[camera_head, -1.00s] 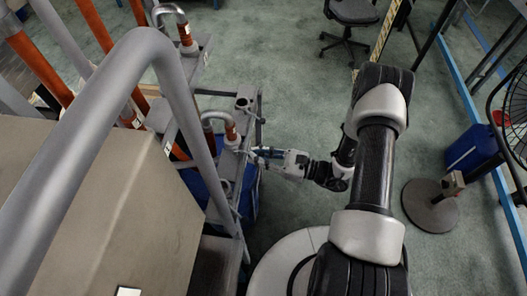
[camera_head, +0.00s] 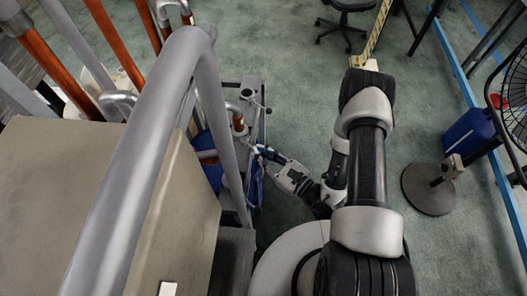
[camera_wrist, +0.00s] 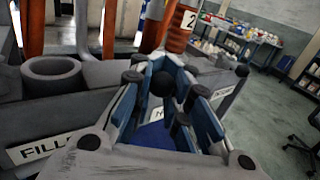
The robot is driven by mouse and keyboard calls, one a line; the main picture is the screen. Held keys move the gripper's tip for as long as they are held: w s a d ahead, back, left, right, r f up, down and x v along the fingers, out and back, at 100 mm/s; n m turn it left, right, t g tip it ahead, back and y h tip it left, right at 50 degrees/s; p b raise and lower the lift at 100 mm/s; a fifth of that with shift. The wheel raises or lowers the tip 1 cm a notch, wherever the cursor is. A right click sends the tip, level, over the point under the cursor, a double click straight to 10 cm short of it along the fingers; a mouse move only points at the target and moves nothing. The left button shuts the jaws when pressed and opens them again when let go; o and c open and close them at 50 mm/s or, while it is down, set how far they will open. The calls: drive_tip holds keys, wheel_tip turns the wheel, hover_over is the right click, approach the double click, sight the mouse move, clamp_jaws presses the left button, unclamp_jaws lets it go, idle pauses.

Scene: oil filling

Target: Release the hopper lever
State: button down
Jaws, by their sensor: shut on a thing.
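My gripper (camera_head: 262,151) is at the right side of the grey metal frame in the head view. In the wrist view my gripper (camera_wrist: 165,90) has its blue-padded fingers closed around a dark round knob (camera_wrist: 163,84), which looks like the end of the hopper lever. The lever's shaft is mostly hidden behind the fingers. A grey open-topped round port (camera_wrist: 52,72) stands left of the fingers, above a label reading "FILL" (camera_wrist: 38,148).
Orange pipes (camera_head: 117,45) and a thick grey railing (camera_head: 140,150) stand left of my arm. A large beige box (camera_head: 90,190) fills the lower left. A fan (camera_head: 513,110) and its round base (camera_head: 428,190) stand at the right. Green floor between is clear.

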drive_tip(key=c, duration=1.6)
unclamp_jaws()
drive_tip(key=shift+o, duration=0.2)
drive_tip(key=v, duration=0.7)
drive_tip(key=shift+s+d, duration=0.15)
drive_tip(key=shift+s, duration=0.1)
